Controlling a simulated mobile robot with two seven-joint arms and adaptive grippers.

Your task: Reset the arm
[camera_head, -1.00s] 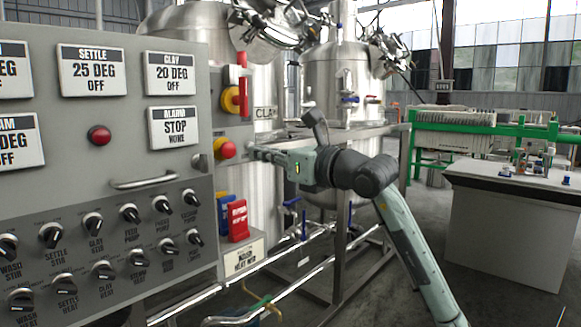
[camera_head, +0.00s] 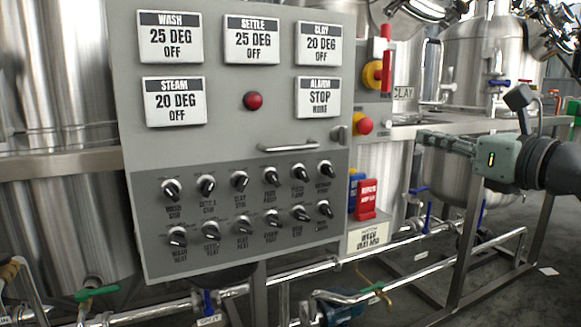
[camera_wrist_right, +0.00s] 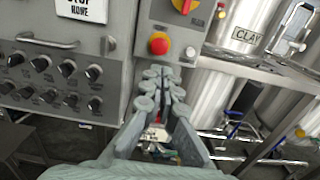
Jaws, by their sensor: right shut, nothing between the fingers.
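My right gripper (camera_head: 424,139) comes in from the right in the head view, pointing left toward the side box of the control panel. It is shut and empty, and stands to the right of the red button (camera_head: 363,126). In the right wrist view my right gripper (camera_wrist_right: 163,75) has its fingers together, just below the red button (camera_wrist_right: 159,44) in the picture. I cannot tell the exact gap to the button. My left gripper is not in view.
The grey control panel (camera_head: 218,148) has several black knobs, a handle (camera_head: 288,146) and a red lamp (camera_head: 253,101). A red-and-yellow switch (camera_head: 374,74) sits above the red button. Steel tanks (camera_head: 470,60) stand behind. Pipes (camera_head: 330,262) run low in front.

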